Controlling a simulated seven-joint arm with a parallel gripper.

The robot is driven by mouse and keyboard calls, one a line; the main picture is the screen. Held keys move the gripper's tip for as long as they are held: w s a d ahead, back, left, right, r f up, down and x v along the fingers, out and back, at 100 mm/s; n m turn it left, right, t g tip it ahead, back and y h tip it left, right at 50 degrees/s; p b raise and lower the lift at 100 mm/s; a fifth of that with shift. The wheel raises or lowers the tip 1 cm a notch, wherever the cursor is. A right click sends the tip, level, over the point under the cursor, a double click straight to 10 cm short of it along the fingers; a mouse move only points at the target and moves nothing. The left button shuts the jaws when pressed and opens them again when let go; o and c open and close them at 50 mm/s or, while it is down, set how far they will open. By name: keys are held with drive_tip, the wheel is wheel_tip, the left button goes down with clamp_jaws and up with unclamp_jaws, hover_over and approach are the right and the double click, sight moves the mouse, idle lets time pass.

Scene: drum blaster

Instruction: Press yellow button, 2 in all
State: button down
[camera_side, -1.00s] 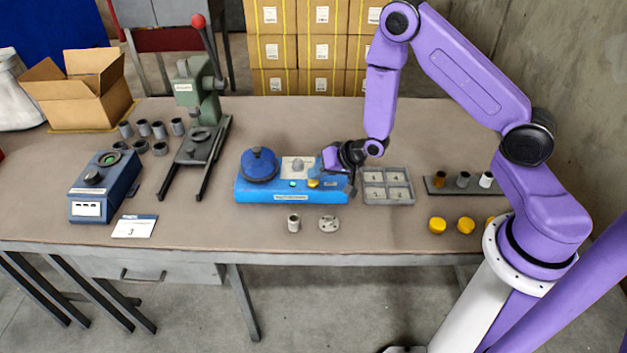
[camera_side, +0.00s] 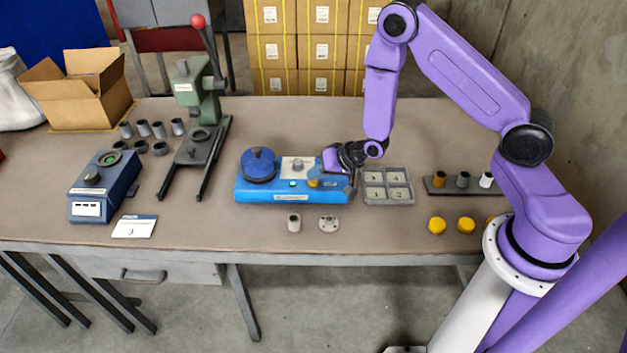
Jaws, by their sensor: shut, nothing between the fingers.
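The blue drum blaster (camera_side: 265,192) sits on the table in the middle of the view. It has a round blue drum lid (camera_side: 258,164) on its left and a green-lit button (camera_side: 292,184) at its front. The yellow button (camera_side: 313,183) is at its right front, partly hidden by my gripper. My gripper (camera_side: 322,172) is shut and empty, with its tip at or just above the yellow button. I cannot tell whether it touches or presses the button.
A grey divided tray (camera_side: 388,199) stands just right of the blaster. A small grey cylinder (camera_side: 294,222) and a flanged disc (camera_side: 328,224) lie in front. Yellow caps (camera_side: 437,226) are at the right. A green press (camera_side: 197,110) and a blue device (camera_side: 103,188) stand left.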

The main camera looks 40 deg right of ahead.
sight(317, 182)
drive_tip(key=shift+r, duration=0.75)
drive_tip(key=shift+r, duration=0.1)
drive_tip(key=shift+r, duration=2.4)
drive_tip(key=shift+r, duration=0.1)
idle(0.6)
wheel_tip(317, 182, up, 4)
drive_tip(key=shift+f, duration=0.15)
drive_tip(key=shift+f, duration=0.15)
idle(0.4)
drive_tip(key=shift+f, duration=4.3)
